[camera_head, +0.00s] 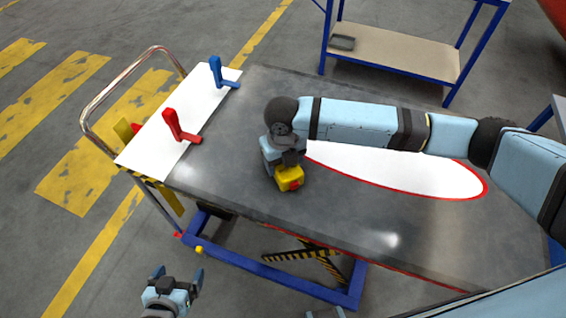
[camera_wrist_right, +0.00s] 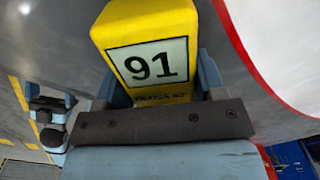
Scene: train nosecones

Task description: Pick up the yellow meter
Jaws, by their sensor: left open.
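The yellow meter (camera_head: 289,178) is a small block with a red spot, at the near middle of the dark table. In the right wrist view the meter (camera_wrist_right: 150,60) shows a white display reading 91. My right gripper (camera_head: 283,162) is over it, pointing down. Its two blue fingers (camera_wrist_right: 163,85) lie close against both sides of the meter and appear shut on it. I cannot tell whether the meter touches the table. My left gripper (camera_head: 178,280) is open and empty, low in front of the table.
A white panel with a red bracket (camera_head: 178,128) and a blue bracket (camera_head: 220,74) lies at the table's left end. A white, red-edged nosecone shape (camera_head: 400,172) lies right of the meter, under my right arm. A shelf cart (camera_head: 400,52) stands behind.

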